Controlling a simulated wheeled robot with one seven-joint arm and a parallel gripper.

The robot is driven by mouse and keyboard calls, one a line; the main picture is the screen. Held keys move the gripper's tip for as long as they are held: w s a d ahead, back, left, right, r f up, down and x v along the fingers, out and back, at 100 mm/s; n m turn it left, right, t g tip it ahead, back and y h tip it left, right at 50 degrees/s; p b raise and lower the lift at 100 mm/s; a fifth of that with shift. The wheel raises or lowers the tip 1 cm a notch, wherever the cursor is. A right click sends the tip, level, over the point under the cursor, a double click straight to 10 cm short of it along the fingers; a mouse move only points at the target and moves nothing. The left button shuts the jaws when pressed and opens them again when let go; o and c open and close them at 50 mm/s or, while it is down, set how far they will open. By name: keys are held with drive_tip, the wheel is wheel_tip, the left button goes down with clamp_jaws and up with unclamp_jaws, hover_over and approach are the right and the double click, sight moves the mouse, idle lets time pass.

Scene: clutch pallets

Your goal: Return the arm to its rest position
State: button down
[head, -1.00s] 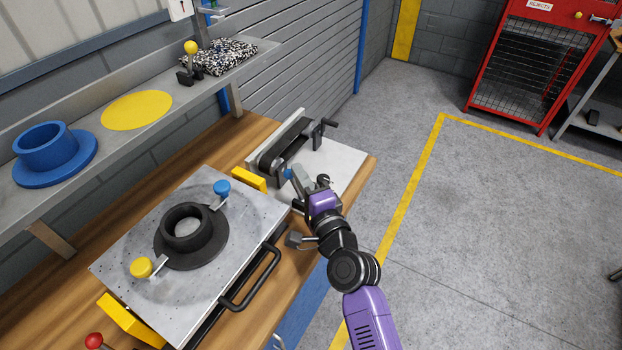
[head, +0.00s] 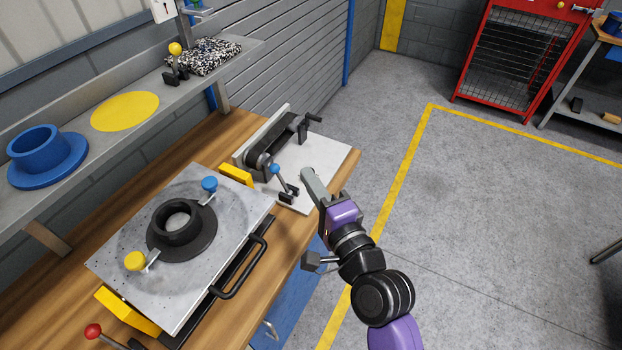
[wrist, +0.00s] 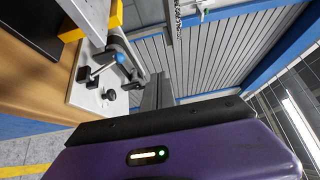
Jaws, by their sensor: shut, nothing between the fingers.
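My gripper (head: 309,176) is shut and empty. In the head view its grey fingers point up and left, in front of the right part of the white board on the bench. My purple and black arm comes up from the lower right. The blue-knobbed lever (head: 276,171) stands on the white board, left of my fingers and apart from them in the picture. In the wrist view my fingers (wrist: 158,92) show at the centre, with the blue-knobbed lever (wrist: 121,58) to their left.
A grey pallet (head: 115,245) with a black flanged ring (head: 180,228) lies on the wooden bench. A black handle (head: 243,272) sticks out at its front. The shelf behind holds a blue flanged ring (head: 45,158). Open floor (head: 480,230) lies to the right.

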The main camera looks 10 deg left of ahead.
idle(0.6)
drive_tip(key=s+d+f+n+t+h+b, duration=0.15)
drive_tip(key=s+d+n+t+h, duration=0.5)
drive_tip(key=s+d, duration=0.85)
drive_tip(key=s+d+f+n+g+h, duration=0.1)
drive_tip(key=s+d+f+g, duration=0.1)
drive_tip(key=s, duration=0.6)
drive_tip(key=s+d+f+n+g+h+b, duration=0.1)
drive_tip(key=s+d+f+n+g, duration=0.1)
drive_tip(key=s+d, duration=0.3)
drive_tip(key=s+d+f+n+g+h+b, duration=0.1)
drive_tip(key=s+d, duration=0.3)
drive_tip(key=s, duration=0.6)
drive_tip(key=shift+s+d+f+n+g+h, duration=0.3)
drive_tip(key=shift+s+f+g+h, duration=0.2)
drive_tip(key=shift+g, duration=0.35)
drive_tip(key=shift+w+f, duration=0.1)
